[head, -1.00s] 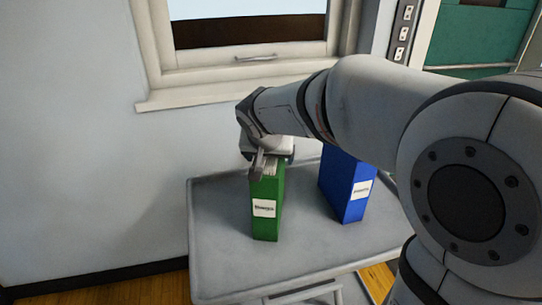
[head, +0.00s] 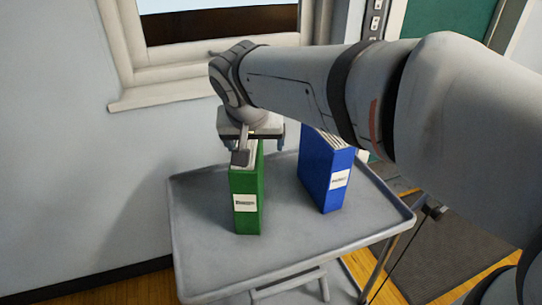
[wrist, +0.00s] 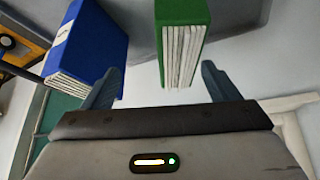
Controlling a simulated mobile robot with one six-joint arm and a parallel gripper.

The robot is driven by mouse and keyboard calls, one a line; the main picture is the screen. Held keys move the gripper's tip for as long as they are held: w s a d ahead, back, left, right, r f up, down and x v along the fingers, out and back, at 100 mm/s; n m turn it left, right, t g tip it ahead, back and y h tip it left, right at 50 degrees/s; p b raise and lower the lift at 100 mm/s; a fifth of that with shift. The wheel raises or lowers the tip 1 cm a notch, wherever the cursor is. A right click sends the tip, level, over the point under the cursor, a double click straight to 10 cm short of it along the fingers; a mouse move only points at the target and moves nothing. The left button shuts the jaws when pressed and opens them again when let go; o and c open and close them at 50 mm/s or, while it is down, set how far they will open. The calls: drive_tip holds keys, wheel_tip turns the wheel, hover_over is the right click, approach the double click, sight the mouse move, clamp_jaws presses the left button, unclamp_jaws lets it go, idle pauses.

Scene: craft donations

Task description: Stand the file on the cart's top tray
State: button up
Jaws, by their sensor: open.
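A green file (head: 246,190) with a white label stands upright on the cart's grey top tray (head: 200,235). My gripper (head: 259,148) is open, just above the top of the green file and pointing down. In the wrist view my gripper's two fingers (wrist: 161,70) are spread apart, with the green file (wrist: 181,45) showing between them and a gap on each side. The file's page edges face the camera. Neither finger appears to press on it. The hand hides part of the file's top in the head view.
A blue file (head: 327,175) stands upright on the same tray, right of the green one with a gap between; my arm covers some of its top. A wall and window sill (head: 165,92) lie behind the cart. The tray's front left is bare.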

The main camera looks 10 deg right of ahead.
drive_tip(key=s+d+f+n+g+y, duration=0.1)
drive_tip(key=s+d+f+g, duration=0.2)
drive_tip(key=s+d+f, duration=0.7)
drive_tip(key=s+f, duration=0.3)
drive_tip(key=s, duration=0.1)
drive_tip(key=shift+s+d+n, duration=0.15)
drive_tip(key=shift+s+n, duration=0.1)
drive_tip(key=shift+n, duration=0.15)
